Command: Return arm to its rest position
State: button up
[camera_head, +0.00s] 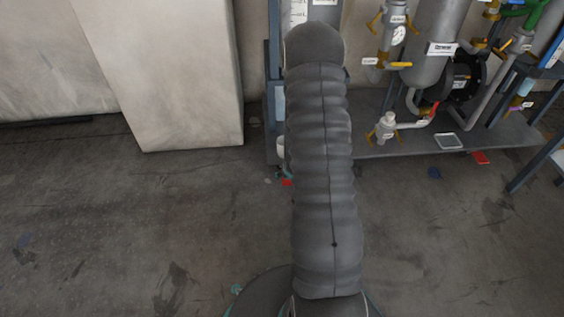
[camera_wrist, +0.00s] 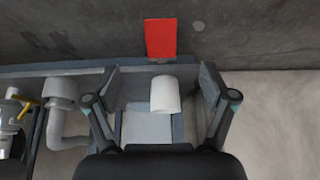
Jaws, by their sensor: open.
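My arm (camera_head: 325,180), in a ribbed dark grey sleeve, stretches forward from my base toward the machine frame in the head view. Its far end hides my gripper there. In the wrist view my gripper (camera_wrist: 161,85) is open, with its two fingers spread wide. A white cylinder (camera_wrist: 166,96) shows between the fingers in the picture, apart from both. I cannot tell how far beyond the fingertips it is.
A red plate (camera_wrist: 160,38) lies on the dark floor. A pale block (camera_head: 165,75) stands left of my arm. The pipe and valve skid (camera_head: 400,145) stands at right, with a blue frame (camera_head: 273,110) beside my arm. Floor at left is mostly clear.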

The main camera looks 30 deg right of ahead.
jog(key=s+a+g+y, duration=0.2)
jog(key=s+a+g, duration=0.25)
jog(key=s, duration=0.45)
jog(key=s+a+r+n+t+p, duration=0.1)
jog(key=s+a+r+p, duration=0.2)
jog(key=r, duration=1.3)
jog(key=s+a+r+n+t+p, duration=0.2)
jog(key=s+a+r, duration=0.4)
jog(key=r, duration=1.1)
jog(key=s+a+r+n+t+p, duration=0.2)
jog(key=s+a+r+p, duration=0.2)
jog(key=a+r, duration=0.5)
notch_tip(320, 180, up, 8)
jog(key=shift+s+a+r, duration=0.1)
jog(key=shift+s+a, duration=0.2)
jog(key=shift+s, duration=0.4)
